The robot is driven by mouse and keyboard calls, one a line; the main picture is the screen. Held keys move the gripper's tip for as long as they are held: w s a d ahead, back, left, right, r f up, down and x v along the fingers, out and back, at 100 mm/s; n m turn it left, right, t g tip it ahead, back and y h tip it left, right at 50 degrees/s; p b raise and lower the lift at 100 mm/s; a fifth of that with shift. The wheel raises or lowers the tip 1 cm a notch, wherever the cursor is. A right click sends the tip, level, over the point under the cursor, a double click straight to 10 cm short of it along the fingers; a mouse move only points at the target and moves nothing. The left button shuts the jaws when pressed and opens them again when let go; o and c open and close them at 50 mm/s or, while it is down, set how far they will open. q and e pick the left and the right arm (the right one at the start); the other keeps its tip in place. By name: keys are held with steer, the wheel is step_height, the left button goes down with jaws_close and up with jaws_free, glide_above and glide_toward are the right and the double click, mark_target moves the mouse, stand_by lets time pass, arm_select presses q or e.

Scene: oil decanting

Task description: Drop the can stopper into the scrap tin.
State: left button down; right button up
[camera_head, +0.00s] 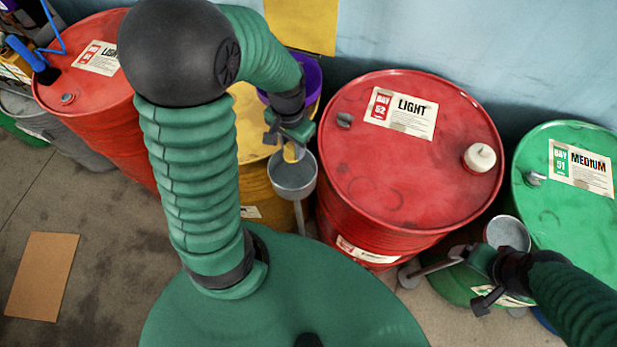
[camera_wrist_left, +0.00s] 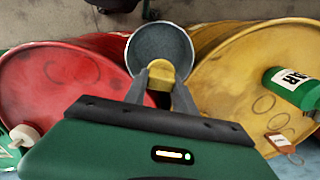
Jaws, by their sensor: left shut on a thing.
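My left gripper (camera_head: 291,148) is shut on a small yellow stopper (camera_wrist_left: 161,70). The stopper also shows in the head view (camera_head: 292,154), just below the fingers. A grey round open tin (camera_head: 294,178) on a thin post is directly beneath it in the head view. In the left wrist view, the tin (camera_wrist_left: 160,44) lies just beyond the stopper, whose far edge overlaps the tin's opening. The gap between stopper and tin is hard to judge. My right gripper (camera_head: 482,277) is at the lower right by a second grey cup (camera_head: 507,233); its fingers are unclear.
A red LIGHT drum (camera_head: 376,190) with a white cap (camera_head: 480,157) stands right of the tin. A yellow drum (camera_head: 252,126) and purple container (camera_head: 312,85) are behind my left arm. A green MEDIUM drum (camera_head: 540,206) is at right. A green bottle (camera_wrist_left: 294,88) lies on the yellow drum.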

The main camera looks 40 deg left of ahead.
arm_select(q)
step_height(320, 180, down, 6)
steer(key=b, duration=0.5)
steer(key=shift+s+a, duration=0.25)
steer(key=shift+a, duration=0.2)
steer(key=c, duration=1.2)
jaws_free()
steer(key=shift+s+d+r, duration=0.1)
steer(key=shift+s+r, duration=0.05)
steer(key=shift+s, duration=0.05)
steer(key=shift+o, duration=1)
steer(key=shift+a, duration=0.2)
steer(key=shift+o, duration=0.3)
steer(key=shift+a, duration=0.3)
steer(key=shift+d, duration=0.25)
arm_select(e)
steer(key=f, duration=0.1)
steer(key=a+f, duration=0.1)
steer(key=f, duration=0.1)
steer(key=s+f, duration=0.1)
steer(key=f, duration=0.1)
steer(key=shift+s+a, duration=0.1)
steer(key=shift+a, duration=0.05)
arm_select(q)
steer(key=shift+a, duration=0.1)
arm_select(e)
steer(key=shift+a, duration=0.15)
